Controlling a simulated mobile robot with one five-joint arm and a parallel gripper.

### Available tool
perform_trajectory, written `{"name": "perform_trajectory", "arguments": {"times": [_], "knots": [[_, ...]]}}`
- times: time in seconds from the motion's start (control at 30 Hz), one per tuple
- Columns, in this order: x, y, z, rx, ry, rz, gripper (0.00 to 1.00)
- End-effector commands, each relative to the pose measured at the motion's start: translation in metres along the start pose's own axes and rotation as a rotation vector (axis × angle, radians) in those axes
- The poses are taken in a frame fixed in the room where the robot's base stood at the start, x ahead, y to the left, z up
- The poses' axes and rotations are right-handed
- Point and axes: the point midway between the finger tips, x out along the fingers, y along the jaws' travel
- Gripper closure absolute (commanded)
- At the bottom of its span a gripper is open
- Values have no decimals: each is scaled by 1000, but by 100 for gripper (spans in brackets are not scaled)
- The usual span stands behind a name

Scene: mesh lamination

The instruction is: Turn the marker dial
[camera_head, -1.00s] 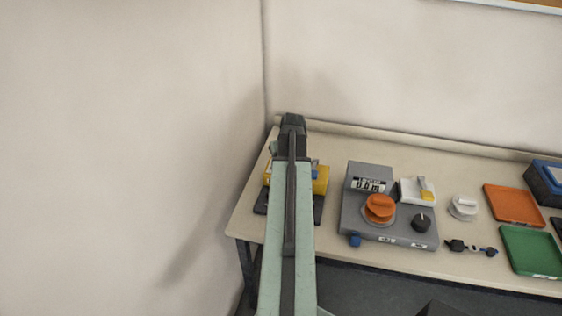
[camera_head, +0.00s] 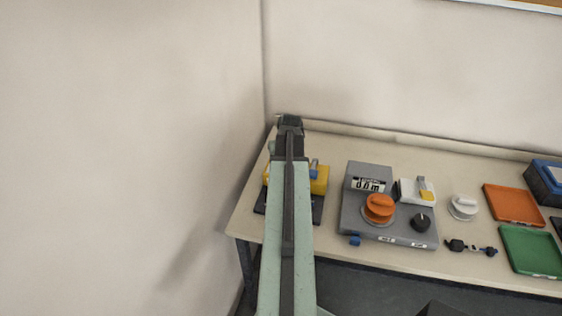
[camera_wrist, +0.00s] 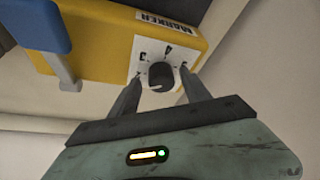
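The marker unit is a yellow box (camera_wrist: 95,35) with a "MARKER" label, and it fills the upper left of the wrist view. In the head view the yellow box (camera_head: 319,182) is mostly hidden behind my arm. The black marker dial (camera_wrist: 158,78) sits on a white marked plate (camera_wrist: 150,50) on the box face. My gripper (camera_wrist: 160,80) is open, with one finger on each side of the dial. A gap shows beside each fingertip; contact is not visible. In the head view my gripper (camera_head: 290,123) is seen from behind, above the box.
A grey unit (camera_head: 350,222) with an orange knob (camera_head: 379,208) and a small black knob (camera_head: 420,221) stands right of the box. Walls stand close on the left and behind.

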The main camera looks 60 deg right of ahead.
Motion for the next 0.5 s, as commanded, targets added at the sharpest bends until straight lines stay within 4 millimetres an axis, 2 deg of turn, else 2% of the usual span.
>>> {"name": "perform_trajectory", "arguments": {"times": [0.27,0.37,0.5], "knots": [[-6,-1,-1,0,0,-1,45],[-20,-1,-1,0,0,-1,45],[-47,0,-2,0,0,-1,45]]}}
